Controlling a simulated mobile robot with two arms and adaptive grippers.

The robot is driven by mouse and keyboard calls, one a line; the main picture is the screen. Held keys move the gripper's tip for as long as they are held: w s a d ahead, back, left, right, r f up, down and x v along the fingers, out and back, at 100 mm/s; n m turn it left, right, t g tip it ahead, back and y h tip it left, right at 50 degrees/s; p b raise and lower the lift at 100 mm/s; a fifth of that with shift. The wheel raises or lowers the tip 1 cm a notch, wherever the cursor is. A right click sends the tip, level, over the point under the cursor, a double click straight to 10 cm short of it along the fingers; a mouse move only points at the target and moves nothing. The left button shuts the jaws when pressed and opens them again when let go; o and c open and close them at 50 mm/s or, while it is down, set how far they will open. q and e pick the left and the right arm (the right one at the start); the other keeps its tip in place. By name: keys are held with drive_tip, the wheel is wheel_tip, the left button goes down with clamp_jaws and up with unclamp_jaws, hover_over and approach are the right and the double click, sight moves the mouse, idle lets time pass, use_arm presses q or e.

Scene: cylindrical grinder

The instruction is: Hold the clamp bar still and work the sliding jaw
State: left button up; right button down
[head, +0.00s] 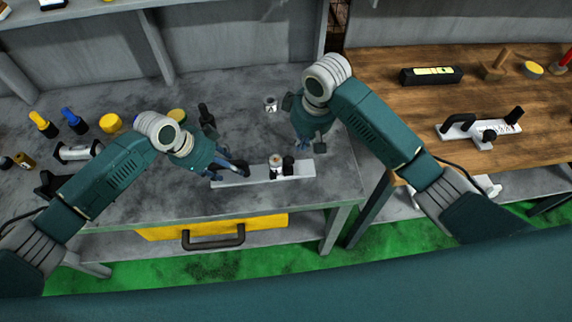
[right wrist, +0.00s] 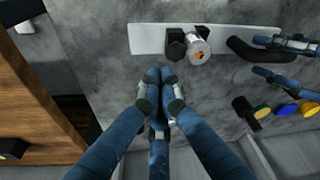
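The clamp bar (head: 262,174) is a flat pale bar on the grey bench near its front edge; it also shows at the top of the right wrist view (right wrist: 147,39). The sliding jaw (head: 276,166), with a white cylinder and black knobs, sits right of the bar's middle in the head view. My left gripper (head: 229,164) is at the black curved handle (right wrist: 253,50) on the bar's left part, its fingers spread apart around the handle's end. Whether they touch it is unclear. My right gripper (right wrist: 160,76) is shut and empty behind the bar, apart from the jaw.
A small metal cylinder (head: 270,104) and a black knobbed piece (head: 206,116) stand farther back on the bench. A wooden table (head: 400,110) on the right carries a similar white fixture (head: 457,131). A yellow drawer (head: 265,222) is below.

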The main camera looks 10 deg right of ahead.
use_arm(q)
drive_tip(key=v, duration=1.2)
drive_tip(key=shift+d, duration=0.1)
